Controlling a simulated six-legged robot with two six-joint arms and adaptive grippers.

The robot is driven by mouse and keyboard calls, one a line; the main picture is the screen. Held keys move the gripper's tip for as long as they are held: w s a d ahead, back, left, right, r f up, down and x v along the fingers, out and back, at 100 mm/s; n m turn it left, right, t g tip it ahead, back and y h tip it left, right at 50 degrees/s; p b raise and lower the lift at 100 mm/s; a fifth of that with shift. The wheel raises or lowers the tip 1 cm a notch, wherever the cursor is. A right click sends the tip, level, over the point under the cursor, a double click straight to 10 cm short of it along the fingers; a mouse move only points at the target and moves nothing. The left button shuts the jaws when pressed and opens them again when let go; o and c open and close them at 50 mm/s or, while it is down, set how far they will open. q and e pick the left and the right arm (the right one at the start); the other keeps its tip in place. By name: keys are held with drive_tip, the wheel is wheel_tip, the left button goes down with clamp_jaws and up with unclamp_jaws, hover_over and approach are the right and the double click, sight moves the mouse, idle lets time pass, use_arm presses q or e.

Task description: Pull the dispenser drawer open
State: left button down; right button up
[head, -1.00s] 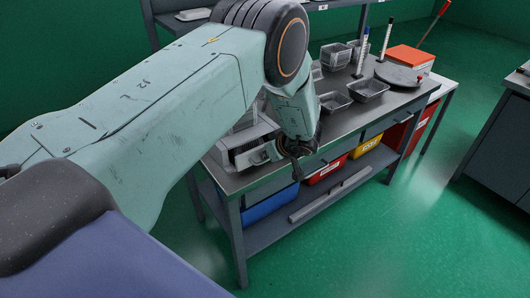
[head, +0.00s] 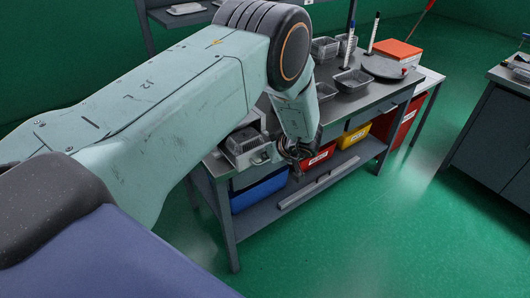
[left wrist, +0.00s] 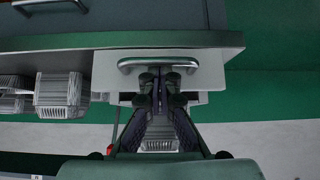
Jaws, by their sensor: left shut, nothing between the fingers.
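The dispenser (head: 240,142), a grey box, stands at the near left end of the bench in the head view, partly hidden by my left arm. In the left wrist view, a pale drawer front (left wrist: 196,84) carries a curved metal handle (left wrist: 157,62). My left gripper (head: 291,154) is to the right of the dispenser in the head view. In the left wrist view its fingers (left wrist: 160,86) are shut and empty, with their tips close to the handle. I cannot tell whether they touch it, or how far the drawer is out. My right gripper is not in view.
The bench (head: 335,106) holds several clear trays (head: 351,81), a round grey plate (head: 384,67) and an orange box (head: 398,52). Blue (head: 258,189), red and yellow bins sit beneath. Green floor (head: 330,235) is open in front.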

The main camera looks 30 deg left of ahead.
use_arm(q)
drive_tip(key=d, duration=0.1)
drive_tip(key=s+d, duration=0.1)
drive_tip(key=d, duration=0.1)
drive_tip(key=shift+s+d+p, duration=0.2)
drive_tip(key=shift+d+p, duration=0.1)
drive_tip(key=shift+p, duration=0.1)
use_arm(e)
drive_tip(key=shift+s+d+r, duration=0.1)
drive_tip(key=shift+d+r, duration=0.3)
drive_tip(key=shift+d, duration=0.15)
use_arm(q)
drive_tip(key=shift+a, duration=0.2)
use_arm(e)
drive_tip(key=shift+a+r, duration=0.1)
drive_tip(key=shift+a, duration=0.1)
